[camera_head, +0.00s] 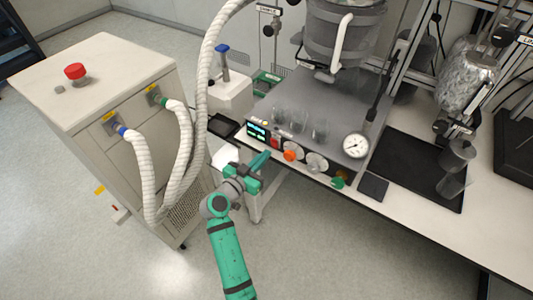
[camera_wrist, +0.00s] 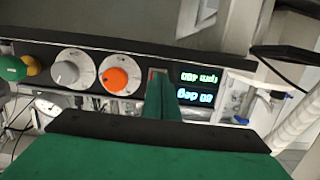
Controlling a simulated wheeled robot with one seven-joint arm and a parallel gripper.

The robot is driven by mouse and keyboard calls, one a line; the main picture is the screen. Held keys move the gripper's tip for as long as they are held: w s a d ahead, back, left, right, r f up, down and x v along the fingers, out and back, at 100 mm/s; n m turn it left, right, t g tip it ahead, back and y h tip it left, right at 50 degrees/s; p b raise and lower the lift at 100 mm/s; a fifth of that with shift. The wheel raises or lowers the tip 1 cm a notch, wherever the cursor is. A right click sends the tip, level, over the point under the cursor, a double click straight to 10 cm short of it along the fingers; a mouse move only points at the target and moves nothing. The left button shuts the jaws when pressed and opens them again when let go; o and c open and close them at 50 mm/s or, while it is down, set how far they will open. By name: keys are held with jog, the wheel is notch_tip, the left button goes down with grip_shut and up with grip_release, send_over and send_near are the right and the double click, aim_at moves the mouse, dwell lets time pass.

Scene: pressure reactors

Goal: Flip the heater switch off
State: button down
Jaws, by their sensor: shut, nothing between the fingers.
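The heater switch, a small red rocker (camera_head: 275,142), sits on the front panel of the grey reactor unit (camera_head: 338,137), between the lit display (camera_head: 257,131) and an orange knob (camera_head: 292,155). In the wrist view a sliver of the red switch (camera_wrist: 152,75) shows beside my green fingers; the rest is hidden behind them. My gripper (camera_head: 264,157) is shut and empty, with its fingertips just in front of the panel at the switch. The fingertips (camera_wrist: 162,80) overlap the switch in the wrist view. I cannot tell whether they touch it, or which way it is set.
A silver knob (camera_head: 317,162), a green valve handle (camera_head: 338,182) and a pressure gauge (camera_head: 355,146) lie right of the switch. White hoses (camera_head: 181,165) from the cabinet (camera_head: 103,90) hang left of my arm. Glass beakers (camera_head: 298,122) stand on the unit. Open floor lies below the bench.

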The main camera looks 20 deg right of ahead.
jog(key=s+a+f, duration=0.2)
jog(key=s+a, duration=0.5)
jog(key=a, duration=0.2)
jog(key=shift+s, duration=0.25)
jog(key=shift+w+d, duration=0.1)
